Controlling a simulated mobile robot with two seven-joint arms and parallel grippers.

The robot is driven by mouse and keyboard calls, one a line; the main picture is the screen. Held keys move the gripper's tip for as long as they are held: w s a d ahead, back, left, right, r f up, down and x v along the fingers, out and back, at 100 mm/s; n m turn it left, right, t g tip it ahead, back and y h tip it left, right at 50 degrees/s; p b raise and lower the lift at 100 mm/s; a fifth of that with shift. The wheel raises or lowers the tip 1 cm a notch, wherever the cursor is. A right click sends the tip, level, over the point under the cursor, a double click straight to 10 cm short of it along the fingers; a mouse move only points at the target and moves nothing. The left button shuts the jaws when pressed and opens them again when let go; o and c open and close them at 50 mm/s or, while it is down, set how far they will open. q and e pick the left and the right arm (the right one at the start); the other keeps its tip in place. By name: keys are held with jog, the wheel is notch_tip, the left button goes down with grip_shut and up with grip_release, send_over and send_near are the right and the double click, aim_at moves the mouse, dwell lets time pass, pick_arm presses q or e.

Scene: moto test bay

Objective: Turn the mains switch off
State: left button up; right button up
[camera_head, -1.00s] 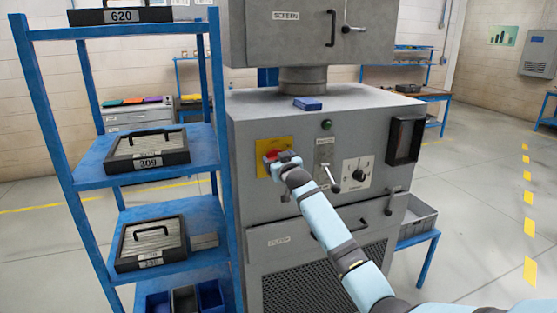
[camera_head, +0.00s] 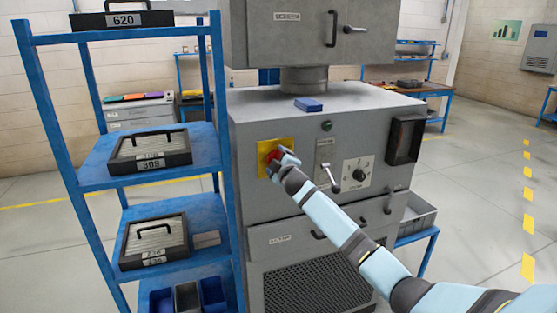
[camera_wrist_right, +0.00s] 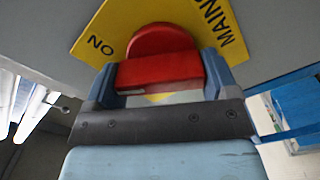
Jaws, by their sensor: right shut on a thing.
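The mains switch is a red rotary knob (camera_wrist_right: 160,62) on a yellow plate (camera_head: 274,148) at the upper left of the grey cabinet's front. In the right wrist view the plate (camera_wrist_right: 84,38) reads "ON" and "MAINS". My right gripper (camera_head: 279,160) is at the knob, with one blue-grey finger on each side of it, shut on it. In the right wrist view the gripper (camera_wrist_right: 158,85) has the red grip bar between its fingers. In the head view the gripper hides part of the knob. My left gripper is not in view.
A lever (camera_head: 329,178) and a black dial (camera_head: 360,175) sit right of the switch. A blue shelf rack (camera_head: 50,115) with several cases stands close on the left. A small blue box (camera_head: 308,104) lies on the cabinet top. The floor at right is clear.

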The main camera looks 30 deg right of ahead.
jog(key=n+p, duration=0.1)
jog(key=n, duration=0.4)
jog(key=shift+a+n, duration=0.1)
jog(key=shift+n, duration=0.3)
jog(key=shift+f+n, duration=0.1)
jog(key=shift+n, duration=0.2)
jog(key=o, duration=0.8)
jog(key=b+v, duration=0.1)
jog(key=v, duration=1.2)
jog(key=shift+s+b, duration=0.4)
jog(key=shift+f, duration=0.15)
